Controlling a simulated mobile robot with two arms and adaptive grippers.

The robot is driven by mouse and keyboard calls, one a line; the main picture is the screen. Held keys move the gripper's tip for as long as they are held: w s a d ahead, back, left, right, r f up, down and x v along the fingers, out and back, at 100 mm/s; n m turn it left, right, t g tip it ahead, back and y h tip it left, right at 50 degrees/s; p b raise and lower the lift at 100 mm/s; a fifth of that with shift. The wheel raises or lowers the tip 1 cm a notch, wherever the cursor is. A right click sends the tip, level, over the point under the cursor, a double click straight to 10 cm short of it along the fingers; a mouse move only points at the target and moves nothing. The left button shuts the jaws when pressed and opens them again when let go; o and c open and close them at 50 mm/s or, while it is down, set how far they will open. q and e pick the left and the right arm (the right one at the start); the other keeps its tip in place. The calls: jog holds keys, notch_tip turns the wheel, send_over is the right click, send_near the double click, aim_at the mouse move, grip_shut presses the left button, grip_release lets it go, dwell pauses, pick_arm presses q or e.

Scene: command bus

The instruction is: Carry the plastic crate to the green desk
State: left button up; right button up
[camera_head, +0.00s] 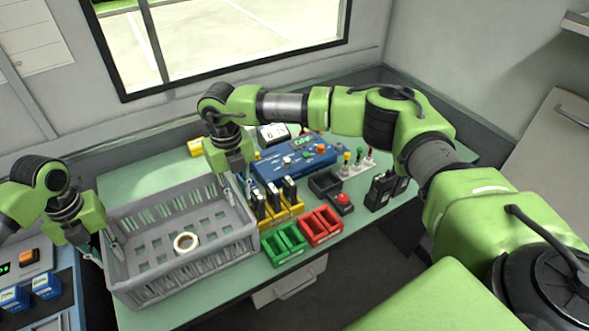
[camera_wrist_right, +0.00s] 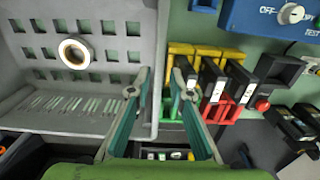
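The grey plastic crate (camera_head: 180,285) sits at the left end of the green desk (camera_head: 335,245), with a tape roll (camera_head: 186,243) lying inside it. The crate and roll also show in the right wrist view. My left gripper (camera_head: 102,252) is at the crate's left wall, one finger inside the rim and one outside, apart. My right gripper (camera_head: 247,187) is at the crate's right wall. In the right wrist view its fingers (camera_wrist_right: 158,82) are spread, one on each side of that wall. Whether either gripper touches the wall is unclear.
Yellow holders with black radios (camera_head: 275,208) stand close to the crate's right side. Green (camera_head: 285,244) and red (camera_head: 320,226) bins, a blue control box (camera_head: 295,160) and black radios (camera_head: 385,190) fill the desk further right. A blue console (camera_head: 40,280) stands at the left.

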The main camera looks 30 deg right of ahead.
pick_arm(q)
jog(key=shift+d+r, duration=0.1)
pick_arm(e)
jog(key=shift+r, duration=0.1)
pick_arm(q)
jog(key=shift+r, duration=0.3)
pick_arm(e)
jog(key=shift+a, duration=0.1)
pick_arm(q)
notch_tip(320, 180, up, 11)
jog(key=shift+r, duration=0.15)
pick_arm(e)
jog(key=shift+r, duration=0.15)
notch_tip(320, 180, up, 12)
jog(key=shift+f, duration=0.2)
dwell(0.4)
